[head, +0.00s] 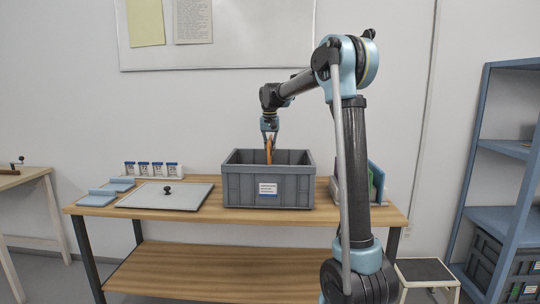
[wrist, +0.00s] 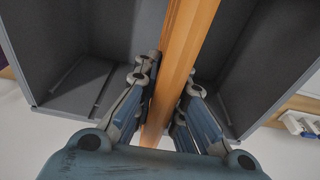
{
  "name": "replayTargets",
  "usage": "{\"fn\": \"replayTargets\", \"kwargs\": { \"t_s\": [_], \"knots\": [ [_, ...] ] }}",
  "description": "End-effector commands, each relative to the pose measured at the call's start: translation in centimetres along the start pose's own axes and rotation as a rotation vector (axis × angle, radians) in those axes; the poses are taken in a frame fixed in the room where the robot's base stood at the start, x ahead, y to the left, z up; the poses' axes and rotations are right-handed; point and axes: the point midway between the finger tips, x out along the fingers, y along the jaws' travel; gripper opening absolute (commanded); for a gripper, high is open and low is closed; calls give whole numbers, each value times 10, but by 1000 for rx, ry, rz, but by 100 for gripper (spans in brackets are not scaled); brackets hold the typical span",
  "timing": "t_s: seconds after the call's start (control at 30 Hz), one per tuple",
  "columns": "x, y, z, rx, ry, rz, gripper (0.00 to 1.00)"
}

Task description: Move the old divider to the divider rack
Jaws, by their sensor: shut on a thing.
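The old divider (head: 269,152) appears as a narrow orange-brown wooden panel, upright at the open top of the grey crate (head: 240,190). My gripper (head: 269,138) is above the crate, pointing down and shut on the divider's upper part. In the wrist view, the divider (wrist: 182,60) runs between the two fingers, with crate walls on both sides. The crate's front wall hides the divider's lower end in the head view. A holder with upright blue and green panels (head: 376,182), possibly the divider rack, stands at the table's right, partly behind my arm.
The wooden table (head: 220,214) carries a flat grey lid with a black knob (head: 167,190) left of the crate. Small numbered white cards (head: 151,169) and light-blue pieces (head: 105,192) are further left. A blue shelf (head: 500,150) stands at the far right.

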Motion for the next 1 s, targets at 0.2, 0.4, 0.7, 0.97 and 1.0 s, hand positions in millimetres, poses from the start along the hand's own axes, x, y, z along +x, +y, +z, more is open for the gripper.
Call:
{"fn": "replayTargets", "kwargs": {
  "t_s": [0.2,0.4,0.7,0.97,1.0],
  "knots": [
    [-13,0,-1,0,0,0,0],
    [-24,0,-3,0,0,0,0],
    [-40,0,-5,0,0,0,0],
    [-55,0,-7,0,0,0,0],
    [-57,0,-7,0,0,0,0]
  ]
}}
